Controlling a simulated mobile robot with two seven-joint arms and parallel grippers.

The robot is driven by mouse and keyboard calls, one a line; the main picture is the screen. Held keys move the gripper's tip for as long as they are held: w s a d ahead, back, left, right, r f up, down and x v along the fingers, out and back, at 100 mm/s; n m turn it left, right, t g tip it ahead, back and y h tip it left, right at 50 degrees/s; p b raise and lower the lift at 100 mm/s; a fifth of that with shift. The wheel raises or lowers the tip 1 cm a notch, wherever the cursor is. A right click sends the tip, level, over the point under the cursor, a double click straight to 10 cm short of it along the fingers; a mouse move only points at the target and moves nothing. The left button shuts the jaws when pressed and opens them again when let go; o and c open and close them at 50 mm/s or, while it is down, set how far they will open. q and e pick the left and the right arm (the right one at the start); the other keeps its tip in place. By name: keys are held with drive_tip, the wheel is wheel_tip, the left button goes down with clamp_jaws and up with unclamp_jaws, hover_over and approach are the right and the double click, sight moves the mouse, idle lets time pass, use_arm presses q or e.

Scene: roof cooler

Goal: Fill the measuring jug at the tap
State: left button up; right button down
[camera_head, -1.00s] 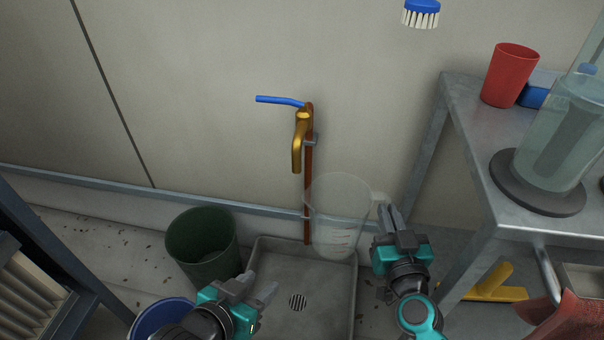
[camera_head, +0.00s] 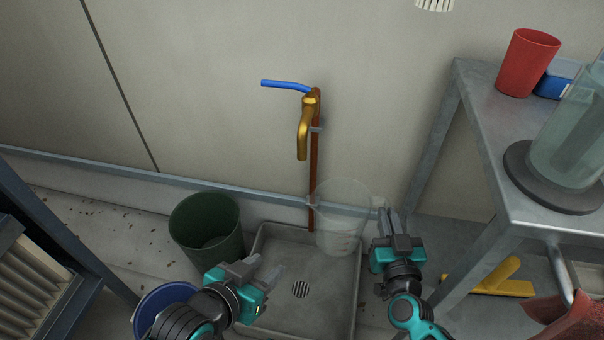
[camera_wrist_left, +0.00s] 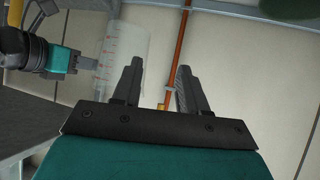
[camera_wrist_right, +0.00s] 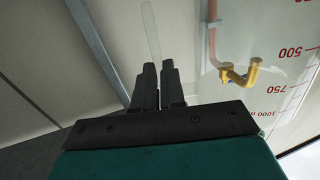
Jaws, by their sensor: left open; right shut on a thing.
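The clear measuring jug (camera_head: 340,222) is upright above the right side of the floor basin, right of the tap's pipe. My right gripper (camera_head: 385,218) is shut on its handle at the jug's right. Red volume marks show on the jug in the right wrist view (camera_wrist_right: 285,85) and the left wrist view (camera_wrist_left: 112,55). The brass tap (camera_head: 304,130) with a blue lever (camera_head: 285,85) is on the wall, higher than the jug and to its left. My left gripper (camera_head: 268,272) is open and empty above the basin's left side, below the tap.
A grey basin (camera_head: 270,325) with a drain lies under the tap. A green bin (camera_head: 205,240) and a blue bucket (camera_head: 165,297) stand at its left. A metal table (camera_head: 480,130) at right bears a red cup (camera_head: 527,62) and a clear container (camera_head: 570,140).

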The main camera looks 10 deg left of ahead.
use_arm(q)
drive_tip(key=shift+w+a+r+m, duration=0.1)
drive_tip(key=shift+w+r+m, duration=0.2)
drive_tip(key=shift+w, duration=0.2)
drive_tip(key=m+t+h, duration=0.3)
drive_tip(key=m+t, duration=0.1)
drive_tip(key=m, duration=1.4)
approach(275, 85)
drive_tip(key=w, duration=0.1)
drive_tip(key=x, duration=1.1)
drive_tip(key=shift+w+d+f, duration=0.2)
drive_tip(key=shift+w+d, duration=0.05)
clamp_jaws()
